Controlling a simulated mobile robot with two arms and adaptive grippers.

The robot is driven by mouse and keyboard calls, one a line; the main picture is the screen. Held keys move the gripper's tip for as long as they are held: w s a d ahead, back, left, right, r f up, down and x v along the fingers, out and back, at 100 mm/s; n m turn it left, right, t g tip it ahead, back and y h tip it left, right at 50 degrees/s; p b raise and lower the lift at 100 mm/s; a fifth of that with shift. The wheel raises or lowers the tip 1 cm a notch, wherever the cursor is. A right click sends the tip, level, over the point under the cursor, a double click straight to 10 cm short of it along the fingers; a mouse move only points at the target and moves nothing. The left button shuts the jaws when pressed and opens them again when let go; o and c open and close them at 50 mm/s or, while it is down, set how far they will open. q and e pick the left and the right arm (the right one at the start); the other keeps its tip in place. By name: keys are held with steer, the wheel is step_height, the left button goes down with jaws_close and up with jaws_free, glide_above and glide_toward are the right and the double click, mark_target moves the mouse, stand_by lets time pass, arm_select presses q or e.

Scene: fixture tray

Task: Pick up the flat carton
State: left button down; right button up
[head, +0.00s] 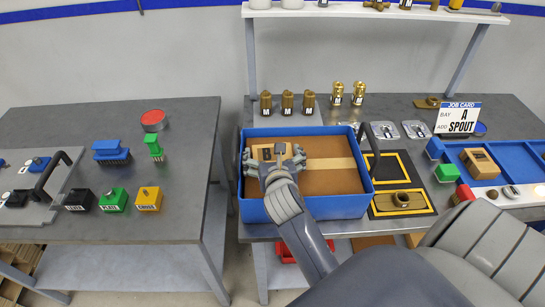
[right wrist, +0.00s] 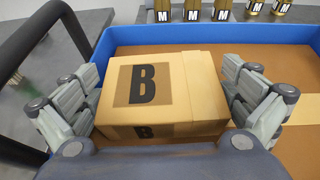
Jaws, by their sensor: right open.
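A small tan carton marked B (right wrist: 150,90) lies on a wide, flat brown surface (head: 335,179) with a pale tape-like strip, which fills most of a blue tray (head: 345,207). I cannot tell whether that surface is a large carton or the tray's lining. My right gripper (head: 273,158) is open over the B carton. In the right wrist view its fingers (right wrist: 163,92) stand on either side of the carton, close to its left and right sides. The gripper hides part of the carton in the head view. My left gripper is not in view.
Brass pieces marked M (head: 287,103) stand behind the tray. A dark handle (head: 370,150) rises right of it, near a yellow-edged black fixture (head: 402,201). The left table (head: 190,190) holds brushes and coloured blocks.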

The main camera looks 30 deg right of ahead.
steer(key=shift+c, duration=0.6)
steer(key=shift+r, duration=0.1)
steer(key=c, duration=0.8)
steer(key=shift+c, duration=0.2)
